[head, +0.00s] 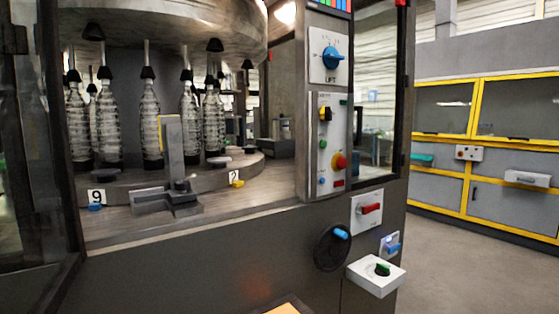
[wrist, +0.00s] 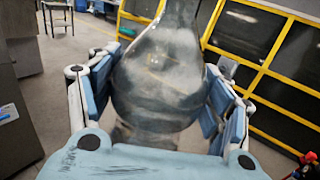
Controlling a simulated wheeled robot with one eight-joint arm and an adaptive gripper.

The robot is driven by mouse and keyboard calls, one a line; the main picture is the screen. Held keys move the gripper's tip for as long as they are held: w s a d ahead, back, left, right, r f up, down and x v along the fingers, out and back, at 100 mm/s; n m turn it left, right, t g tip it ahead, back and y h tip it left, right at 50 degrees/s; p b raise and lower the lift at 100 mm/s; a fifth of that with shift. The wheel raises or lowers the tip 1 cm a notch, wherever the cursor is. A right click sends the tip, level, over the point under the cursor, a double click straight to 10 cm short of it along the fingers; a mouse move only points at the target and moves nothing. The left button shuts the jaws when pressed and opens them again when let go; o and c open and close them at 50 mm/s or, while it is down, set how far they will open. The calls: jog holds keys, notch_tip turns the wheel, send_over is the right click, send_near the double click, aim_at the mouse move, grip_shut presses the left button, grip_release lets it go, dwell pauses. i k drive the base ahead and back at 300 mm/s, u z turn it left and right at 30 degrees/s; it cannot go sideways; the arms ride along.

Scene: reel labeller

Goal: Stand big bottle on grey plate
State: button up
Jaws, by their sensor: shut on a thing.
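My gripper (wrist: 160,92) shows in the wrist view, with its light blue finger pads on both sides of a large clear bottle (wrist: 158,60). It is shut on the bottle's wide, rounded body. The bottle's neck runs out of the top of the picture, and its lower end is partly hidden behind my gripper. Neither my gripper nor this bottle shows in the head view. A small greyish disc (head: 219,160) lies on the machine's round platform near the label 2; I cannot tell whether it is the grey plate.
Several clear bottles (head: 151,120) stand under black caps inside the machine. A grey metal bracket (head: 172,150) stands at its front ledge. A control panel (head: 330,150) and a white box with a green knob (head: 376,275) are at right. Open floor (head: 470,265) lies before yellow-framed cabinets.

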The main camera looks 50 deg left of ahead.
aim_at(219, 159)
jog(key=k, duration=0.95)
jog(key=u, duration=2.3)
jog(key=i, duration=0.2)
jog(key=u, duration=0.1)
